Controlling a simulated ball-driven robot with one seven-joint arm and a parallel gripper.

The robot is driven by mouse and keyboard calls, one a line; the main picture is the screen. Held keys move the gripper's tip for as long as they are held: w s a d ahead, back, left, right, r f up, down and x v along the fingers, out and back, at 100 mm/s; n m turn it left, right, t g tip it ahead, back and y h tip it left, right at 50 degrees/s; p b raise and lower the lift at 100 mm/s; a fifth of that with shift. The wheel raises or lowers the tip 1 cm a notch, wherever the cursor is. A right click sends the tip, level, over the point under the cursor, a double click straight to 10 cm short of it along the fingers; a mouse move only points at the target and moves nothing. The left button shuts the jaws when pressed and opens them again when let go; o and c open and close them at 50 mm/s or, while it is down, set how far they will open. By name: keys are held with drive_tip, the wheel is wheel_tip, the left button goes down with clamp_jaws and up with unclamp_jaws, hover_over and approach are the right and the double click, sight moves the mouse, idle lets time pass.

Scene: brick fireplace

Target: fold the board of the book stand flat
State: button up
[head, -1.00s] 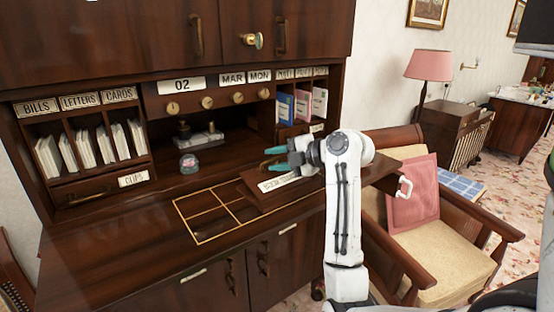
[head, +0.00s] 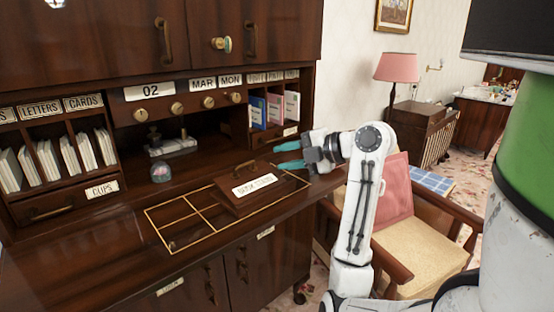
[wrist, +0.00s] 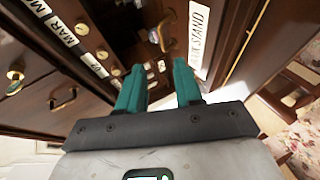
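The book stand's board (head: 236,198) is a dark brown panel with a white label (head: 255,185) on its face. It sits on the desk at the back right of the gold-lined area, and a dark handle stands at its far edge. It looks sloped, but I cannot tell its exact angle. The label also shows in the wrist view (wrist: 199,42), reading "K STAND". My gripper (head: 282,155) is right of the board, apart from it in the head view. Its two teal fingers are spread with nothing between them, as the wrist view (wrist: 158,85) shows.
The gold-lined area (head: 170,240) left of the board is bare. A glass dome (head: 161,173) and a metal device (head: 172,147) stand behind it. Letter slots (head: 60,165) are at left, books (head: 274,109) at back right. An armchair (head: 425,245) stands right of the desk.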

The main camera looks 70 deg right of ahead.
drive_tip(key=shift+c, duration=0.2)
drive_tip(key=shift+a+p, duration=0.2)
drive_tip(key=shift+p, duration=0.45)
drive_tip(key=shift+c, duration=1.4)
drive_tip(key=shift+w+a+m+h+p, duration=0.15)
drive_tip(key=shift+a+m+h+p, duration=0.2)
drive_tip(key=shift+p, duration=0.7)
drive_tip(key=shift+c, duration=0.9)
drive_tip(key=s+a+h+p, duration=0.1)
drive_tip(key=a+p, duration=0.1)
drive_tip(key=p, duration=0.1)
drive_tip(key=s+a+m+g+h+p, duration=0.1)
drive_tip(key=a+h+p, duration=0.1)
drive_tip(key=p, duration=0.1)
drive_tip(key=s+a+m+h+p, duration=0.1)
drive_tip(key=a+h+p, duration=0.1)
drive_tip(key=p, duration=0.1)
drive_tip(key=shift+r, duration=0.4)
clamp_jaws()
drive_tip(key=b, duration=0.7)
approach(246, 164)
drive_tip(key=x, duration=0.6)
drive_tip(key=shift+w+d+f, duration=0.15)
drive_tip(key=shift+w+d, duration=0.05)
drive_tip(key=shift+w, duration=0.1)
